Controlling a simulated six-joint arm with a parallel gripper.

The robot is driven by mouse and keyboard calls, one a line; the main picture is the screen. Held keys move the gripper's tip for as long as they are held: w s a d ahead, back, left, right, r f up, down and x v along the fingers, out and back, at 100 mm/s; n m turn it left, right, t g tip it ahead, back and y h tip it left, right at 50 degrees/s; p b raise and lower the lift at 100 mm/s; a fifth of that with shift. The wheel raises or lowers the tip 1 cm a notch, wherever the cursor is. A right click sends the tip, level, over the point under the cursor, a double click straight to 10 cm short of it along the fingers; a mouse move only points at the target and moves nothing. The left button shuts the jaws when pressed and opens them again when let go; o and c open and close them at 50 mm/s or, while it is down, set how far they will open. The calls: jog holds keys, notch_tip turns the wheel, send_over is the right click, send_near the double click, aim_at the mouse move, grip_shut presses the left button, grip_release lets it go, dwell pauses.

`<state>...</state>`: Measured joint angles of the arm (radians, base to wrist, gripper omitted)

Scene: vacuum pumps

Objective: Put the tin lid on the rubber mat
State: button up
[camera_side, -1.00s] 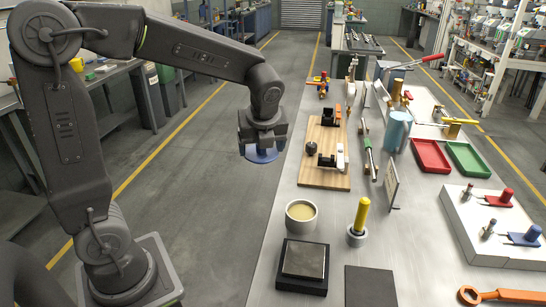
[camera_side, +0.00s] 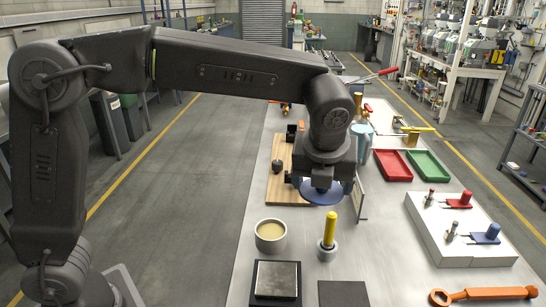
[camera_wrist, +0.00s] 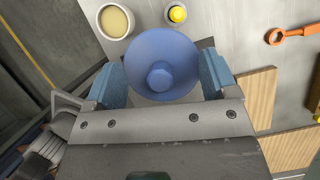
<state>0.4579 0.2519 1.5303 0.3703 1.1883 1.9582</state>
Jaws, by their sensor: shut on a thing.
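The tin lid (camera_side: 321,196) is a blue round disc; its raised centre knob shows in the wrist view (camera_wrist: 160,76). My gripper (camera_side: 321,182) is shut on it, with one finger at each side of the disc. It holds the lid above the bench, behind the yellow-handled tool in the side view. The rubber mat, seemingly the flat dark square (camera_side: 343,294) at the front edge of the side view, is bare where it shows and partly cut off. The lid is apart from it. In the wrist view the lid hides much of what lies beneath.
A cream-filled pot (camera_side: 270,235), a yellow-handled tool (camera_side: 330,228) in a grey holder and a black block with a metal plate (camera_side: 276,279) stand near the mat. A wooden board (camera_side: 281,190), red tray (camera_side: 392,165), green tray (camera_side: 428,165) and orange wrench (camera_side: 487,293) are around.

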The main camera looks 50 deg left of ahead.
jog(key=s+d+m, duration=0.2)
jog(key=d+m, duration=0.1)
jog(key=d, duration=0.8)
send_over(347, 298)
jog(key=s, duration=0.1)
notch_tip(347, 298, down, 12)
jog(key=shift+s+d+f+h, duration=0.2)
jog(key=shift+d+f+h, duration=0.1)
jog(key=shift+f+h, duration=0.15)
jog(key=shift+n, duration=0.3)
jog(key=shift+f, duration=2.45)
jog(key=shift+f, duration=0.15)
jog(key=shift+f, duration=0.6)
jog(key=shift+f, duration=0.25)
jog(key=o, duration=0.8)
